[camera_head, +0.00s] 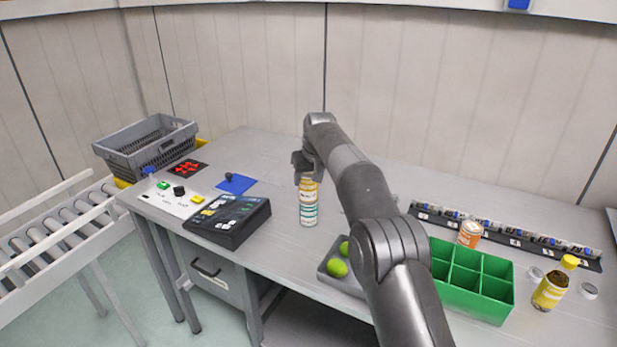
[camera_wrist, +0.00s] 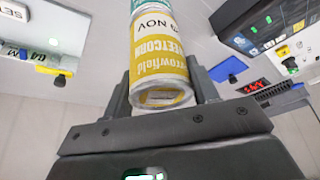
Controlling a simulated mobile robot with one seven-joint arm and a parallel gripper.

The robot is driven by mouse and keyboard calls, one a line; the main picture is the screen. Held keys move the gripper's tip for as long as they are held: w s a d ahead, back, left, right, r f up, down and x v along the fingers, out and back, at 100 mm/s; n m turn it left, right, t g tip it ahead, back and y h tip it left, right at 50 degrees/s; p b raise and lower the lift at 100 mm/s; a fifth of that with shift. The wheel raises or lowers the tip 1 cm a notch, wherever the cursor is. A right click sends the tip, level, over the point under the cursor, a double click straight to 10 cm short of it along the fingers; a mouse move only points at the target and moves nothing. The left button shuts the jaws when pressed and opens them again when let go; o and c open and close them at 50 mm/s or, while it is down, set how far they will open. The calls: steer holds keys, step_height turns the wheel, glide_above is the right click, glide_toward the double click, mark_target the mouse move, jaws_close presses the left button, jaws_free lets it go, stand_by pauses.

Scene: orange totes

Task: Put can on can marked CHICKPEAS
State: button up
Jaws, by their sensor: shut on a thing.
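A yellow-and-white can (camera_head: 309,188) is upright in my gripper (camera_head: 306,171). In the wrist view this can (camera_wrist: 160,65) shows upside-down lettering that reads partly "SWEETCORN", with a jaw on each side. Directly below it in the head view stands a white-and-teal can (camera_head: 308,215) on the workbench. A teal edge of that can (camera_wrist: 148,5) shows at the top of the wrist view. The two cans look lined up with no clear gap, but I cannot tell whether they touch. The word on the lower can is too small to read, so CHICKPEAS cannot be confirmed.
A black control panel (camera_head: 228,222) lies left of the cans. A grey tray (camera_head: 331,281) with green fruit and a green divided box (camera_head: 486,304) are to the right. A yellow bottle (camera_head: 549,292) and orange-labelled jar (camera_head: 470,233) stand farther right. Bench behind the cans is clear.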

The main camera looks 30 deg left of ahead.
steer(key=shift+f, duration=0.1)
steer(key=o, duration=1.2)
steer(key=v, duration=1.2)
